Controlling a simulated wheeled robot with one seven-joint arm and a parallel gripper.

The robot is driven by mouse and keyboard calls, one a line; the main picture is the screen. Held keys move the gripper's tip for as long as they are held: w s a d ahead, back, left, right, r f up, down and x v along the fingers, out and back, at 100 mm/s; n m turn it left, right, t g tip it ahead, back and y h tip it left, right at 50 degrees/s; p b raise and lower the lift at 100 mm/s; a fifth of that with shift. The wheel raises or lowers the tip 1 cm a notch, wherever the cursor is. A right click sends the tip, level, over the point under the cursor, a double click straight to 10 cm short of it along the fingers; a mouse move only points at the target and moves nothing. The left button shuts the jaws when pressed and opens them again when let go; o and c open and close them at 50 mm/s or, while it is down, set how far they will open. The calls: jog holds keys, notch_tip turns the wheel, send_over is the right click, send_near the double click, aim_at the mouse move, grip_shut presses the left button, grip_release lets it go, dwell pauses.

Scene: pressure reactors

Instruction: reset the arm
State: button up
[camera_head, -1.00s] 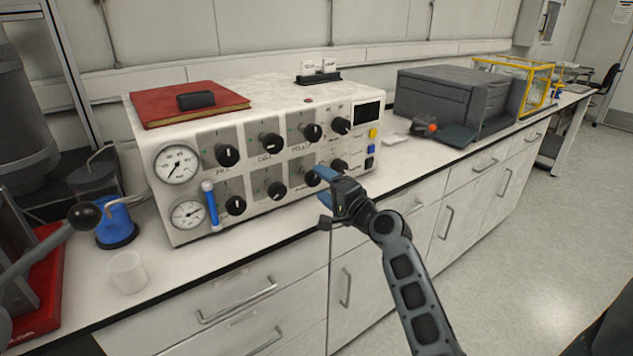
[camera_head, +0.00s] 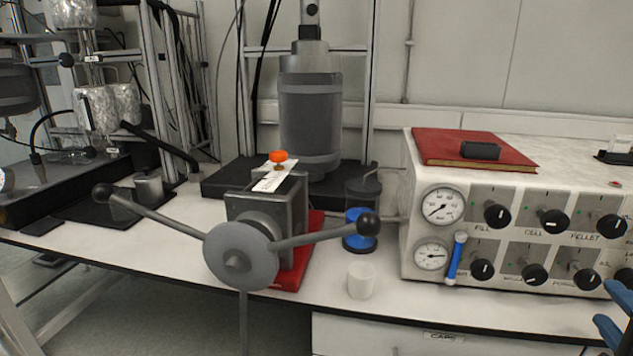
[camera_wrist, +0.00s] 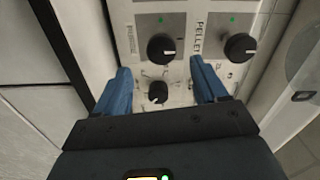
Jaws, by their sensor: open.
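My gripper (camera_head: 614,312) shows only in part at the right edge of the head view, with its blue fingers in front of the control panel (camera_head: 437,276). In the wrist view my gripper (camera_wrist: 160,88) is open, its two blue fingers apart with nothing between them but a view of the panel. Black knobs of the panel, such as the upper knob (camera_wrist: 161,48), lie beyond the fingertips. I cannot tell the exact gap between fingertips and panel. The rest of my arm is out of the head view.
A press with a long-armed wheel handle (camera_head: 240,256) stands at the counter's front edge. A white cup (camera_head: 361,280) and a blue-based vessel (camera_head: 360,243) stand between it and the panel. A red book (camera_head: 450,144) lies on the panel housing. A large grey reactor (camera_head: 310,115) stands behind.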

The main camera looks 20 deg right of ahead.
jog(key=s+a+f+n+g+y, duration=0.1)
jog(key=s+a+f+n+y, duration=0.25)
jog(key=a, duration=0.75)
jog(key=s+a+f+n, duration=0.3)
jog(key=a+f+n, duration=0.25)
jog(key=a, duration=0.45)
jog(key=s+a+r+n+y, duration=0.3)
jog(key=s+a+n, duration=0.3)
jog(key=a, duration=0.3)
jog(key=s+a+r+n+y, duration=0.3)
jog(key=s+a+r+n, duration=0.1)
jog(key=s+a+n, duration=0.3)
jog(key=shift+s+a+r+n+t, duration=0.3)
jog(key=shift+s+a+r, duration=0.1)
jog(key=shift+s+a, duration=0.6)
jog(key=shift+w, duration=0.2)
